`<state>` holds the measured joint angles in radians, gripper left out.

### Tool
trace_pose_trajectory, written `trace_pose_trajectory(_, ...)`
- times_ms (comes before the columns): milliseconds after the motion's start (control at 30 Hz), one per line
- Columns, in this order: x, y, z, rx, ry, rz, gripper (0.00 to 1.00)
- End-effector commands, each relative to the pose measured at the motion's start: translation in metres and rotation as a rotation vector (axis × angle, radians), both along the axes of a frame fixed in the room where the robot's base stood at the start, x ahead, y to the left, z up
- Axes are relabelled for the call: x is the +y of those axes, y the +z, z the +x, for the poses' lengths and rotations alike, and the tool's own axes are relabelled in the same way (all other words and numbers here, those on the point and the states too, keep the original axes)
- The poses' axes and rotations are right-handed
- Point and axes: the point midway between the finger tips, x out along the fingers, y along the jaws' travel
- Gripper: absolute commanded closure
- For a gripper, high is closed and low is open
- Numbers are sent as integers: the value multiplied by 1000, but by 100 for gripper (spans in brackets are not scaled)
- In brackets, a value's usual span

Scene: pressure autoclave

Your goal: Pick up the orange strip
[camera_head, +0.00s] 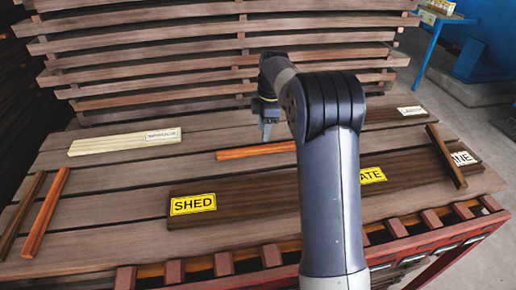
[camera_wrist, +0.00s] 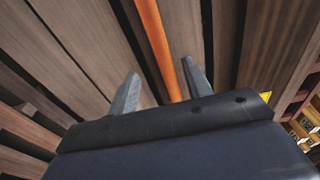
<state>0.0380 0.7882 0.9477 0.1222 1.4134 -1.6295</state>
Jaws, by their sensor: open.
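The orange strip (camera_head: 240,153) lies flat on the wooden slats near the middle of the table, its right part hidden behind my arm in the head view. In the wrist view the orange strip (camera_wrist: 153,35) runs down from the top edge toward the space between my fingers. My gripper (camera_head: 268,135) is open, pointing down, near the strip in the head view. In the wrist view my gripper (camera_wrist: 158,88) has its two fingers apart, one on each side of the strip's line. I cannot tell its exact height above the strip.
A dark board labelled SHED (camera_head: 250,195) lies in front. A pale labelled stack (camera_head: 105,145) lies at left. Stacked planks (camera_head: 170,50) rise behind. Bare slats lie left of the orange strip.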

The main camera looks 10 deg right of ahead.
Motion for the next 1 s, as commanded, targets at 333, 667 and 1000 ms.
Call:
trace_pose_trajectory(333, 1, -33, -2, 3, -1, 0, 53)
trace_pose_trajectory(667, 2, -70, -3, -1, -1, 0, 53)
trace_pose_trajectory(1000, 2, -71, -3, -2, -1, 0, 64)
